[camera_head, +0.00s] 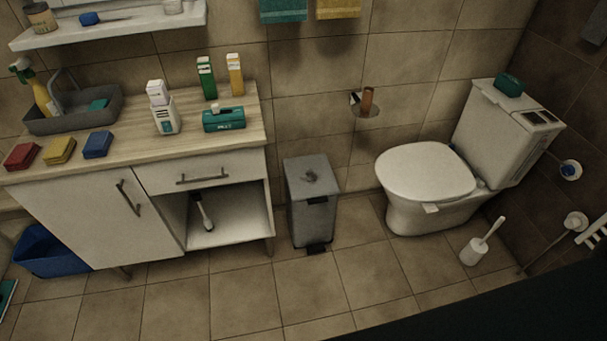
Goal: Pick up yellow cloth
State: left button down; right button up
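A folded yellow cloth (59,151) lies on the wooden countertop (215,138) at the left. It sits between a folded red cloth (22,156) and a folded blue cloth (97,145), with small gaps between them. Another yellow cloth (338,9) hangs on the wall at the top, beside a hanging teal cloth (283,10); both are cut off by the picture's top edge. Neither of my grippers is in view.
Behind the cloths is a grey basin (75,122) with a spray bottle (40,92). A bin (312,200), toilet (430,180) and brush (480,244) stand right. The floor in front is clear.

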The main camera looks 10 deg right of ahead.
aim_at(59, 150)
jog(key=i+j+u, duration=0.15)
jog(key=i+j, duration=0.85)
jog(key=j, duration=0.15)
